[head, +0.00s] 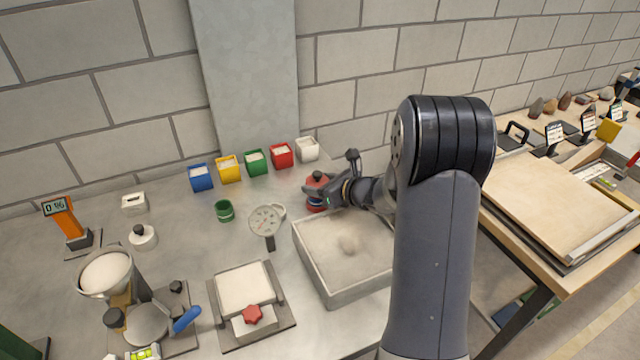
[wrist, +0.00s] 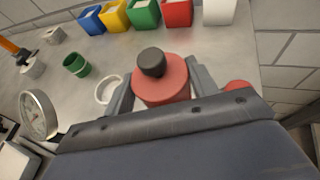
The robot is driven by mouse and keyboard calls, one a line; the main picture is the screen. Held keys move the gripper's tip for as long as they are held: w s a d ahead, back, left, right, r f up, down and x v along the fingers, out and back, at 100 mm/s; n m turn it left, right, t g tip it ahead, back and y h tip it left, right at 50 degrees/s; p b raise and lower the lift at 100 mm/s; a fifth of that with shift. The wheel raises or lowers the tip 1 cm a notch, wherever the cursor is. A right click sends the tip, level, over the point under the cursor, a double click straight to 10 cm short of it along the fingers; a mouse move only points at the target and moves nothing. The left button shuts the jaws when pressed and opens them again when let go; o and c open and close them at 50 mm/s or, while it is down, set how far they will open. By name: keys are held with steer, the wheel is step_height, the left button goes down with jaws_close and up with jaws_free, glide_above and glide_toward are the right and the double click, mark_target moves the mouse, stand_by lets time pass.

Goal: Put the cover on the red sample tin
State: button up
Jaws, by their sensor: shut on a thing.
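The red cover (wrist: 165,88) with its dark round knob (wrist: 152,62) is between the two fingers of my gripper (wrist: 162,88) in the wrist view. My gripper is shut on it. In the head view, my gripper (head: 326,191) is behind the sand tray, with the red cover (head: 317,178) at its fingers. I cannot tell whether cover and tin touch. Another red rounded thing (wrist: 237,86) shows partly behind the gripper's right side.
A sand-filled tray (head: 332,298) stands in front of my gripper. A white ring (wrist: 107,90), a green cup (head: 224,210) and a round dial gauge (head: 266,221) are to the left. Several coloured bins, including a red one (head: 281,155), line the wall.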

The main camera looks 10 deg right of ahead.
steer(key=shift+f, duration=0.15)
steer(key=o, duration=1)
steer(key=shift+o, duration=0.2)
steer(key=shift+s, duration=0.1)
steer(key=b+v, duration=0.1)
steer(key=v, duration=0.9)
steer(key=shift+s+d+r, duration=0.2)
steer(key=shift+d+r, duration=0.05)
steer(key=shift+r, duration=0.05)
steer(key=shift+w, duration=0.1)
steer(key=p+x, duration=0.1)
steer(key=x, duration=0.9)
steer(key=shift+w+a+f, duration=0.2)
steer(key=shift+w+a, duration=0.05)
steer(key=shift+s, duration=0.15)
